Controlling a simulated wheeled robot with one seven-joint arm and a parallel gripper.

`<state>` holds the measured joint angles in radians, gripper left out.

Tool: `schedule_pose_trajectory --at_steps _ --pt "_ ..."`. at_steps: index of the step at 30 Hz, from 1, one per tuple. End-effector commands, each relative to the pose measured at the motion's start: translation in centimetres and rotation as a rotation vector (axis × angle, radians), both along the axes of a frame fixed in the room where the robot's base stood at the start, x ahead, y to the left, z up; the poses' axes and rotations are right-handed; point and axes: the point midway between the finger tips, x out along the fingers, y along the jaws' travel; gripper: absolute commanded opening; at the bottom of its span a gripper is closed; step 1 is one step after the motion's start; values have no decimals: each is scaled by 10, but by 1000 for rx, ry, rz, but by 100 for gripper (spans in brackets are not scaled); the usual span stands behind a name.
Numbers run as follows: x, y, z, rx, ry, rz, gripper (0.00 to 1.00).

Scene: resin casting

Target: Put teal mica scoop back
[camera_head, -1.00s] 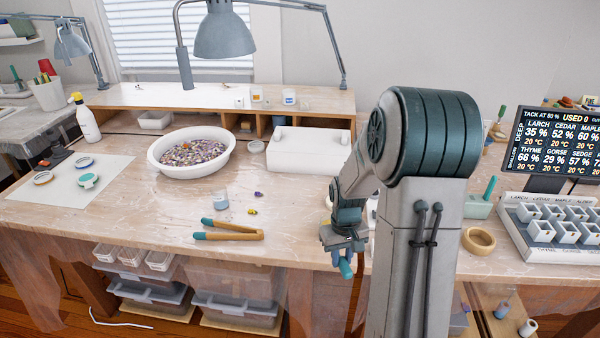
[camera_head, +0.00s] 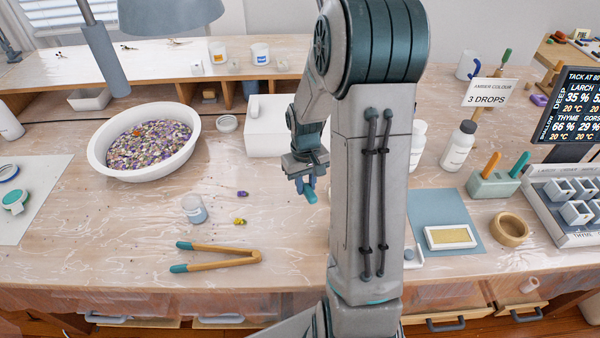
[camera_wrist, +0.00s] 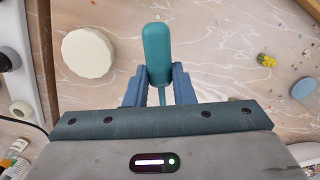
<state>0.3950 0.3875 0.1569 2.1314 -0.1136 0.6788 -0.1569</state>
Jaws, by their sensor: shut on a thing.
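My gripper (camera_head: 308,186) is shut on a teal-handled tool, which I take to be the teal mica scoop (camera_head: 310,195), above the middle of the bench. In the wrist view its rounded teal handle (camera_wrist: 157,50) stands out between the two blue fingers (camera_wrist: 159,88), with a thin stem below; the scoop's bowl is hidden.
A blue mat (camera_head: 445,205) with a framed gold pad (camera_head: 450,237) and a wooden ring (camera_head: 510,229) lie near the block. A white bottle (camera_head: 458,146) stands behind. My arm hides part of the bench.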

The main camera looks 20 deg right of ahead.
Motion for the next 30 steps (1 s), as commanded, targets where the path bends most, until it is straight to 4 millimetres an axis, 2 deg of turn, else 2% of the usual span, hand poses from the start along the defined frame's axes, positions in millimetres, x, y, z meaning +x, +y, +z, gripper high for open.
schedule_pose_trajectory --at_steps 8,19,30 --pt "-1 -1 -20 0 1 -3 0" --pt "-1 -2 -61 0 1 -3 0" --pt "0 -1 -67 0 0 -3 0"
